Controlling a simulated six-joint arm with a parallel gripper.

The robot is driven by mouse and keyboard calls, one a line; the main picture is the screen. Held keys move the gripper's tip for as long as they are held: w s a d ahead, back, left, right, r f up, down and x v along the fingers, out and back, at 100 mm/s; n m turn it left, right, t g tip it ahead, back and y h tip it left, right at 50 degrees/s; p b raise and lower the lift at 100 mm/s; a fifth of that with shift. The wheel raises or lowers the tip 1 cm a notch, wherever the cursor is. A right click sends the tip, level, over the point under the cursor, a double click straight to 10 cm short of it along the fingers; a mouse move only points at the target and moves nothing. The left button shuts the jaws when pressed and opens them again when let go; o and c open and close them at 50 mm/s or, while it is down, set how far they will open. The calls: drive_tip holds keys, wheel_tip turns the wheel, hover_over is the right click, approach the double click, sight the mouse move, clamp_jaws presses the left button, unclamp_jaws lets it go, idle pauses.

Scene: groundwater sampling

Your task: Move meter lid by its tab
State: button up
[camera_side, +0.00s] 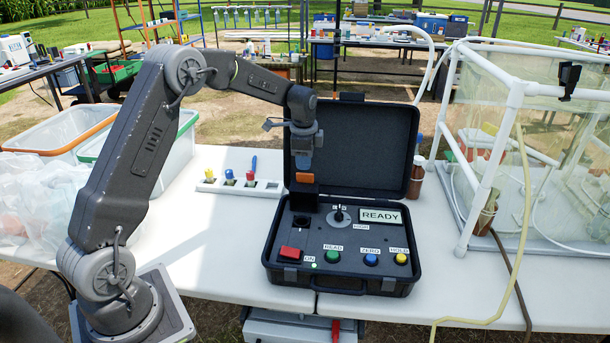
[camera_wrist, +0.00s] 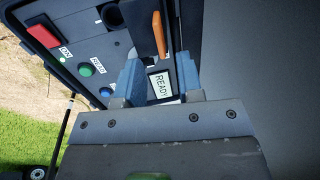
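The open black meter case (camera_side: 283,237) stands on the white table. A small dark lid (camera_side: 303,190) stands raised at the rear left of its panel, with an orange tab (camera_side: 305,178) at its top edge. In the wrist view the orange tab (camera_wrist: 159,34) lies ahead of the gap between the blue fingertips, and part of the dark lid (camera_wrist: 141,18) shows beside it. My gripper (camera_side: 304,162) points down just above the tab. In the wrist view my gripper (camera_wrist: 158,72) is open with nothing between its fingers. Whether a finger touches the tab is unclear.
The panel has a READY display (camera_side: 381,216), a red switch (camera_side: 290,253) and several coloured buttons. The large case lid (camera_side: 368,145) stands open close behind my gripper. A white rack (camera_side: 240,186) is at left and a pipe-framed tank (camera_side: 500,140) at right.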

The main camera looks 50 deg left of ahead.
sight(305, 174)
drive_tip(key=f, duration=0.6)
drive_tip(key=shift+w+a, duration=0.25)
drive_tip(key=shift+a, duration=0.05)
clamp_jaws()
